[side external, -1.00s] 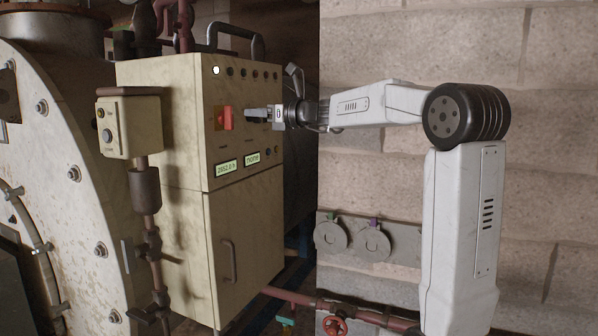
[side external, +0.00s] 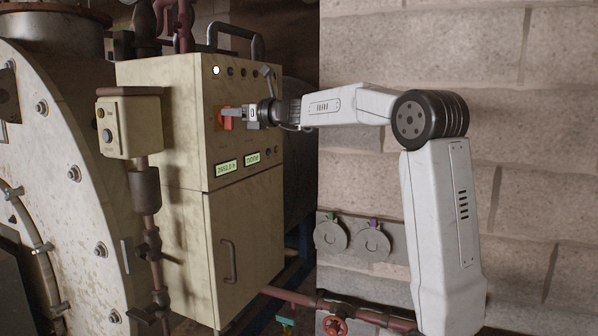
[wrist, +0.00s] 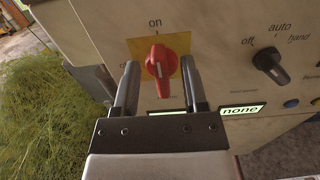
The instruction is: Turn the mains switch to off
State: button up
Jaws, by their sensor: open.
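The mains switch is a red rotary handle (wrist: 158,70) on a yellow plate (wrist: 135,48), on the front of a cream control cabinet (side external: 230,142). In the wrist view, its handle stands roughly upright, in line with the "on" label above; an "off" label at the left is partly hidden by a finger. My gripper (wrist: 160,78) is open, one finger on each side of the red handle. I cannot tell whether either finger touches it. In the side view the switch (side external: 227,118) is partly covered by my gripper (side external: 234,113).
A black selector knob (wrist: 269,65) marked off, auto and hand sits right of the switch. Lit displays (side external: 227,167) are below. A small push-button box (side external: 128,127) stands left of the cabinet.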

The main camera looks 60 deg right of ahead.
jog(key=shift+w, duration=0.55)
jog(key=shift+c, duration=0.2)
jog(key=c, duration=0.7)
jog(key=shift+f, duration=0.1)
